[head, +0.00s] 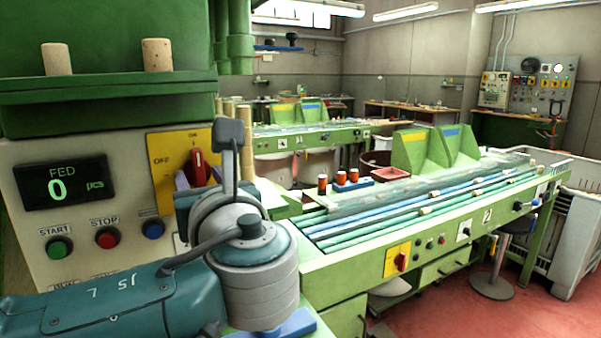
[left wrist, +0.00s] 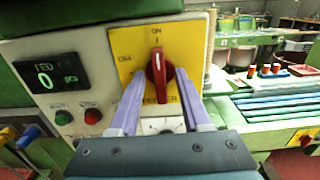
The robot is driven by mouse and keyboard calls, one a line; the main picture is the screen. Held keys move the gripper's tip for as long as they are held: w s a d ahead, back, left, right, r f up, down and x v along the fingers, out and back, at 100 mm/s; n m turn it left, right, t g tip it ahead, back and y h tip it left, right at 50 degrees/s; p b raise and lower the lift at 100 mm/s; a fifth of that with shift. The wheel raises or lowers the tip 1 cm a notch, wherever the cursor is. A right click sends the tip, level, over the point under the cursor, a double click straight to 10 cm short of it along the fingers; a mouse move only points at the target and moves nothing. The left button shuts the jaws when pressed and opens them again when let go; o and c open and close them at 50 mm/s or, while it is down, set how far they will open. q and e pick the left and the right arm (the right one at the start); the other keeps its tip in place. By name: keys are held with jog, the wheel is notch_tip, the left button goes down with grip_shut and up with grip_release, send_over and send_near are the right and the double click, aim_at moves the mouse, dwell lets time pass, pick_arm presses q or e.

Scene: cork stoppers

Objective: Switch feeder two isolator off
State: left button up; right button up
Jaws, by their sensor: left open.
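A red rotary isolator handle (left wrist: 158,76) sits on a yellow plate (left wrist: 124,42) on the front of a grey control panel. In the left wrist view the handle stands nearly upright, its top toward the ON mark; OFF is at the left. In the head view, the handle (head: 198,165) is partly behind my wrist. My left gripper (left wrist: 157,82) is open, its lilac fingers on either side of the handle with gaps visible. Lettering below the handle is partly hidden by the fingers, so the feeder number cannot be read. My right gripper is not in view.
A FED display (head: 62,182) reading 0 and green (head: 59,247), red (head: 107,238) and blue (head: 152,229) buttons lie left of the plate. Another yellow plate with a red switch (head: 401,262) is on the green bench marked 2. Corks (head: 157,54) stand on the ledge above.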

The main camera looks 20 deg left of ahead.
pick_arm(q)
jog(key=shift+c, duration=0.2)
grip_shut()
